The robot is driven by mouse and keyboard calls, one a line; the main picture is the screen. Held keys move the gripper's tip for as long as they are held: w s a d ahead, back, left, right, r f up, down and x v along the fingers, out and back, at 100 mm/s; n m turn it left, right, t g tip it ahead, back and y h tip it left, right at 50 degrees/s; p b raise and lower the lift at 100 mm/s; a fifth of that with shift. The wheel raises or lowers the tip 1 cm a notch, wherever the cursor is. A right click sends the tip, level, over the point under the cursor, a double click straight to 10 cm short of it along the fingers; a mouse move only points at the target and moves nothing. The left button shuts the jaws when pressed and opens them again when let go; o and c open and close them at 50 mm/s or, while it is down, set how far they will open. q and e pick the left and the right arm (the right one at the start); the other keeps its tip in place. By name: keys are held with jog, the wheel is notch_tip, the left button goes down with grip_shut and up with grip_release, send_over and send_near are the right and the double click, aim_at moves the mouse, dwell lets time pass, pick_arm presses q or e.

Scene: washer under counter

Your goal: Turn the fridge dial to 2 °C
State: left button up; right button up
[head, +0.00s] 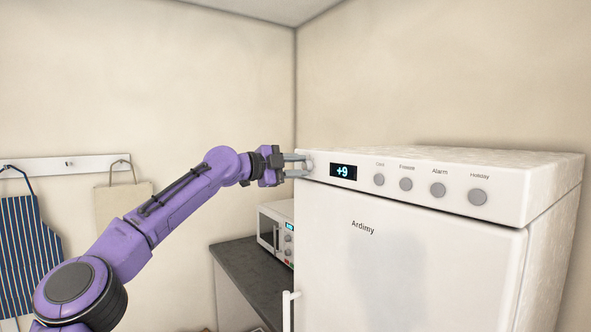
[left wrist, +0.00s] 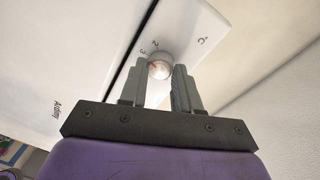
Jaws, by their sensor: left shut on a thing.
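The white fridge (head: 400,255) stands at the right with a control panel along its top front. Its display (head: 343,172) reads "+9". The fridge dial (head: 308,165) is at the panel's left end, mostly behind my left gripper (head: 296,166). In the left wrist view the dial (left wrist: 160,66) is a round pale knob with a red mark, with small numbers beside it, among them 2 and 3, and "°C" further off. My left gripper (left wrist: 160,75) has its fingers on either side of the dial and is shut on it. My right gripper is not in view.
Several grey round buttons (head: 406,184) sit right of the display. A white microwave (head: 276,225) stands on a dark counter (head: 245,265) left of the fridge. Aprons (head: 30,245) hang from a wall rail (head: 75,165) at the far left.

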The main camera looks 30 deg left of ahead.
pick_arm(q)
jog(key=m, duration=0.3)
jog(key=shift+r+m+y+b, duration=0.2)
jog(key=shift+m+y+b, duration=0.1)
jog(key=shift+m, duration=1.2)
jog(key=shift+s+r, duration=0.1)
jog(key=shift+r, duration=0.05)
jog(key=o, duration=1.1)
jog(key=shift+w+f, duration=0.3)
jog(key=b+v, duration=0.5)
jog(key=v, duration=0.5)
jog(key=shift+s+b, duration=0.25)
jog(key=shift+b, duration=0.1)
